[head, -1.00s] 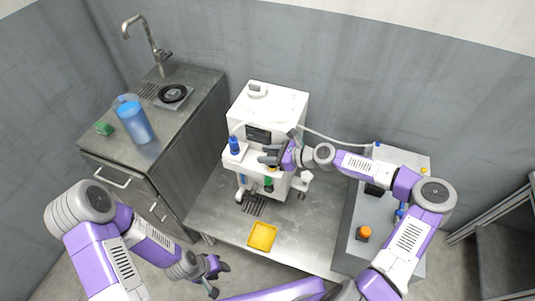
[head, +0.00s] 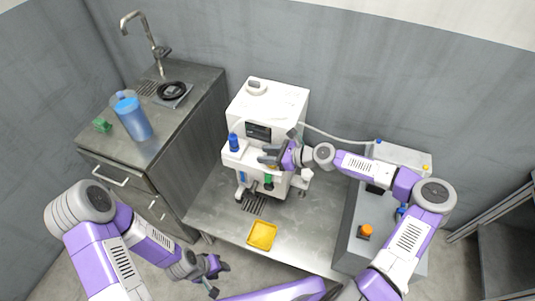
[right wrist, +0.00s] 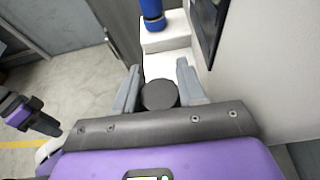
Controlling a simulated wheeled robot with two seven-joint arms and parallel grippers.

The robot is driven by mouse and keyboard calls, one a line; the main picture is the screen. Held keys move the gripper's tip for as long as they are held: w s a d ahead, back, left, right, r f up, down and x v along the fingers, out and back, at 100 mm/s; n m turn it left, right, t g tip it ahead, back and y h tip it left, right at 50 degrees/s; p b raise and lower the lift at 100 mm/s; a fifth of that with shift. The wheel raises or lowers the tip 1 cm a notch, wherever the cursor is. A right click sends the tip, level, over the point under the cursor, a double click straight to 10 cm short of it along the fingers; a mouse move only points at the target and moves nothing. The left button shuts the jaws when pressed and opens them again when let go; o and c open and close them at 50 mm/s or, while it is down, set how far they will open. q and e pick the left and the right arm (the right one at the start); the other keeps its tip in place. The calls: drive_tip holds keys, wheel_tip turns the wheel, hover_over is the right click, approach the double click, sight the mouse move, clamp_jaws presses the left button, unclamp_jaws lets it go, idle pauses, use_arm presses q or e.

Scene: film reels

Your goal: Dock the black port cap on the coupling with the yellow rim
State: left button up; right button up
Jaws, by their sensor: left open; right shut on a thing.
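The black port cap (right wrist: 159,96) shows as a dark round disc between the fingers of my right gripper (right wrist: 160,88) in the right wrist view. That gripper is shut on it. In the head view my right gripper (head: 266,158) is at the front ledge of the white machine (head: 266,100), and its fingers hide the cap. A small yellow patch shows just below the fingers; the coupling's rim cannot be made out clearly, nor whether the cap touches it. My left gripper (head: 219,279) is open and empty, low at the front, away from the machine.
A green fitting (head: 268,182) hangs below the ledge. A yellow tray (head: 262,235) lies on the metal table (head: 222,222). A hose (head: 330,137) runs right to a grey unit.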

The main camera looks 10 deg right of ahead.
drive_tip(key=shift+p, duration=0.65)
idle(0.9)
drive_tip(key=shift+r, duration=0.1)
drive_tip(key=shift+r+p, duration=0.7)
drive_tip(key=shift+p, duration=0.25)
idle(1.1)
drive_tip(key=shift+p, duration=0.4)
drive_tip(key=shift+r+p, duration=0.65)
drive_tip(key=shift+r, duration=0.15)
drive_tip(key=shift+p, duration=0.35)
drive_tip(key=shift+f+b, duration=0.6)
drive_tip(key=shift+f, duration=0.65)
idle(0.6)
